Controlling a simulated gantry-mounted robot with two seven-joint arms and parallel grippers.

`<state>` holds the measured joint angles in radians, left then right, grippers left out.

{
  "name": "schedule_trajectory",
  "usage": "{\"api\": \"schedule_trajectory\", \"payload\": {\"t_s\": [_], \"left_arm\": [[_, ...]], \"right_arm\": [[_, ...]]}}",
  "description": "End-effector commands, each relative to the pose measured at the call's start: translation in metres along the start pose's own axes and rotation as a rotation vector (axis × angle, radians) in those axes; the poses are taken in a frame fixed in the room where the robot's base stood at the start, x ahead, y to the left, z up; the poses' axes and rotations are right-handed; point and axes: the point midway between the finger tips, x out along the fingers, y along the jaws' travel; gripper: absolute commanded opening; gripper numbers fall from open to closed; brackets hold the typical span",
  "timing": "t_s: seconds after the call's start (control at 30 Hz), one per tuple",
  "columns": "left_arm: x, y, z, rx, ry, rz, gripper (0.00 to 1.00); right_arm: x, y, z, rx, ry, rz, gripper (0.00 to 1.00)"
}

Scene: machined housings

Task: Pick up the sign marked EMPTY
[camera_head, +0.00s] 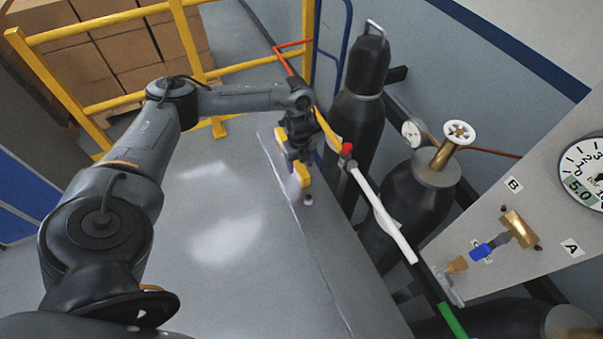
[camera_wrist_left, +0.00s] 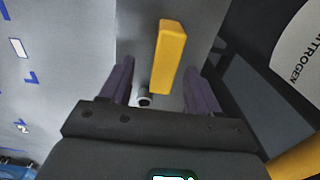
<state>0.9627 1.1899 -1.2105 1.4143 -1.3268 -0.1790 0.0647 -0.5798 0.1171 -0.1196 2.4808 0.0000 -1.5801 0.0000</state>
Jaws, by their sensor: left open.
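No lettering reading EMPTY is legible in either view. A plain yellow bar-like piece (camera_head: 302,174) shows just beyond my left gripper (camera_head: 299,160) in the head view. In the left wrist view this yellow piece (camera_wrist_left: 169,52) lies between and beyond the two dark fingers, with a small grey round stub (camera_wrist_left: 144,100) beside its near end. I cannot tell whether it is the sign. My left gripper, which also shows in the left wrist view (camera_wrist_left: 163,78), is open, and neither finger visibly touches the yellow piece. My right gripper is out of view.
Dark gas cylinders (camera_head: 357,125) stand right of my left gripper. A white bar with a red end (camera_head: 381,213) lies close by. A grey panel (camera_head: 525,235) with a gauge, valve and A and B labels is at right. Yellow railing (camera_head: 90,31) and cartons are behind.

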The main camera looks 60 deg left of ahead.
Motion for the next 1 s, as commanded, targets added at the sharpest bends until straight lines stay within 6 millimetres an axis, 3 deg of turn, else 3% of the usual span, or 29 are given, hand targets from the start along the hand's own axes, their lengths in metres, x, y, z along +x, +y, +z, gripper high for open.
{"api": "schedule_trajectory", "payload": {"t_s": [0.4, 0.73, 1.0], "left_arm": [[0.046, -0.006, 0.000, 0.000, 0.000, 0.001, 0.62], [0.051, -0.006, 0.000, 0.000, 0.000, 0.001, 0.62], [0.050, -0.006, 0.000, 0.000, 0.001, 0.001, 0.20]], "right_arm": [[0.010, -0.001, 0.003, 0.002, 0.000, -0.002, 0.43], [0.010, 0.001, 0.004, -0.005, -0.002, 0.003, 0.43], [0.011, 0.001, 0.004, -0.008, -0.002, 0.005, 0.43]]}}
